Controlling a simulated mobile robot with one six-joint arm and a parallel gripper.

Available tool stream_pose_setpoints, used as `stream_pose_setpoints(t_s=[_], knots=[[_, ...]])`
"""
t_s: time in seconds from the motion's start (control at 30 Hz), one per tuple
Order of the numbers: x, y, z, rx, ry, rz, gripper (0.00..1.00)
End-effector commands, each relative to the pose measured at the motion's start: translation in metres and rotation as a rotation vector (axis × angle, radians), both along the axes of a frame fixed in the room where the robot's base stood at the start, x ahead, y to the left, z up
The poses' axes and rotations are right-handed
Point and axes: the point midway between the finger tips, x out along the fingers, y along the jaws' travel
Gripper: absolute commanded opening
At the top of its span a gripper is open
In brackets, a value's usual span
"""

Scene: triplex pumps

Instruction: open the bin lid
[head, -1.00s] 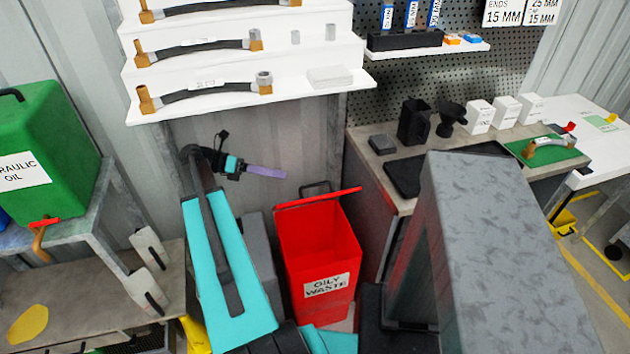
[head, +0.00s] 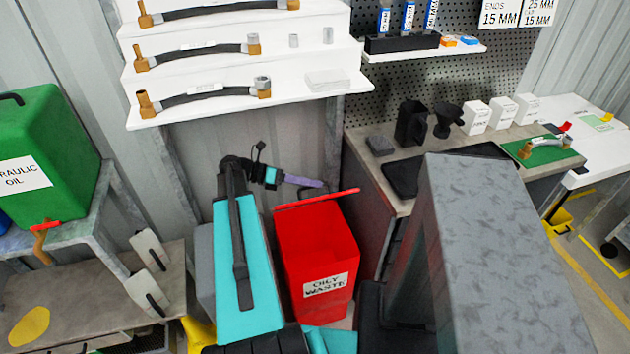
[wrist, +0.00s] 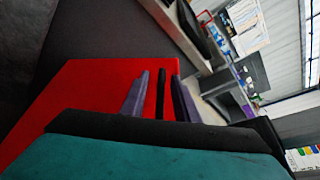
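The red bin (head: 318,248) with the "OILY WASTE" label stands on the floor at the centre of the head view. Its red lid (head: 342,194) shows nearly edge-on as a thin slanted strip, its right end apart from the bin body. My gripper (head: 318,184), with purple fingers, is at the lid's back edge, by the dark handle. In the wrist view my gripper (wrist: 162,82) has its fingers apart, with dark bars, probably the handle (wrist: 161,95), between them. A red bin surface (wrist: 85,90) fills the left. Whether the fingers touch the handle is unclear.
A workbench (head: 372,172) stands right of the bin, and a white hose shelf (head: 180,113) hangs above my gripper. A green oil container (head: 60,150) on a stand and a low bench (head: 80,275) are at the left. The corrugated wall is close behind.

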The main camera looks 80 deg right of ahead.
Motion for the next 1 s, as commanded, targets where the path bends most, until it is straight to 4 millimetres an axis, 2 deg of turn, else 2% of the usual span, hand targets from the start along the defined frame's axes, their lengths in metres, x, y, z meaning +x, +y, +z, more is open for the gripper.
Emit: stream_pose_setpoints(t_s=[0.2, 0.53, 0.57, 0.7, 0.73, 0.9, 0.93, 1.0], knots=[[-0.015, -0.002, -0.004, 0.0, 0.001, 0.001, 0.28], [-0.016, -0.003, -0.005, 0.0, 0.0, 0.001, 0.28], [-0.016, -0.003, -0.005, 0.0, 0.0, 0.001, 0.26], [-0.015, -0.003, -0.005, -0.001, 0.0, 0.003, 0.03], [-0.015, -0.003, -0.005, -0.001, 0.0, 0.003, 0.0], [-0.015, -0.003, -0.006, -0.001, -0.001, 0.004, 0.0], [-0.012, -0.018, -0.007, -0.002, -0.002, 0.006, 0.0], [-0.014, -0.009, -0.006, -0.001, -0.003, 0.006, 0.0]])
